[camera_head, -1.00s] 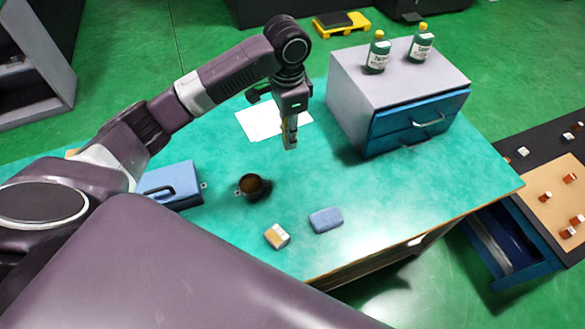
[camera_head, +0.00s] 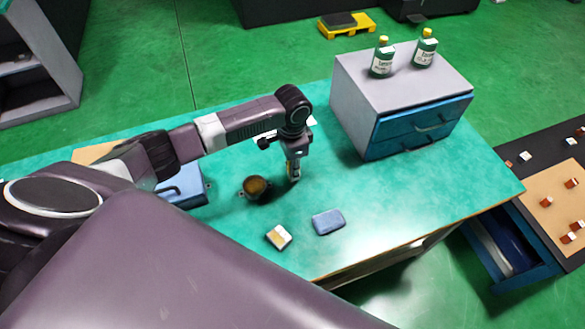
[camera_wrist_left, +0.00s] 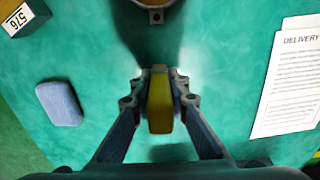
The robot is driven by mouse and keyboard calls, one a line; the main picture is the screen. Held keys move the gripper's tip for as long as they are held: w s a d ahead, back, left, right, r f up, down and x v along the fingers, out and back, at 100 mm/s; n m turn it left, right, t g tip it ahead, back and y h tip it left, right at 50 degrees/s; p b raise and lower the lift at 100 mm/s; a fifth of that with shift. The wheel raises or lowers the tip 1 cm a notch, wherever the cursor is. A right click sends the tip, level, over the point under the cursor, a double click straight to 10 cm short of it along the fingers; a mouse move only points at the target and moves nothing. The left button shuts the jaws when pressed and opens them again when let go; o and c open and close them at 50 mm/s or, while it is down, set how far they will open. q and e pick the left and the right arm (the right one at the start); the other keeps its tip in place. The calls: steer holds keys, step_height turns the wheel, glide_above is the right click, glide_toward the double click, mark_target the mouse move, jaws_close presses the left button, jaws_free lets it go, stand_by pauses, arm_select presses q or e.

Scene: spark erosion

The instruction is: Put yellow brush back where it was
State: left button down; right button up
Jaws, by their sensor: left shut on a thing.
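My left gripper (camera_head: 294,178) points down over the green tabletop, just right of a round dark holder (camera_head: 255,187) with a brownish inside. It is shut on the yellow brush (camera_wrist_left: 160,104), which shows between the two fingers in the left wrist view. In the head view the brush is mostly hidden by the fingers. The holder shows only in part in the left wrist view, at the top edge (camera_wrist_left: 156,16), apart from the brush. How far the brush is above the table is hard to tell. My right gripper is not in view.
A blue sponge (camera_head: 328,222) and a small white-yellow box (camera_head: 279,237) lie in front of the holder. A blue case (camera_head: 182,187) is to its left. A drawer cabinet (camera_head: 400,90) with two green bottles stands behind. A delivery sheet (camera_wrist_left: 287,80) lies on the table.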

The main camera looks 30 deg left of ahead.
arm_select(q)
steer(key=c, duration=1.8)
jaws_free()
steer(key=shift+f, duration=0.1)
steer(key=shift+c, duration=0.2)
step_height(320, 180, up, 12)
steer(key=shift+r+b, duration=0.2)
steer(key=shift+b, duration=0.5)
steer(key=shift+f, duration=0.1)
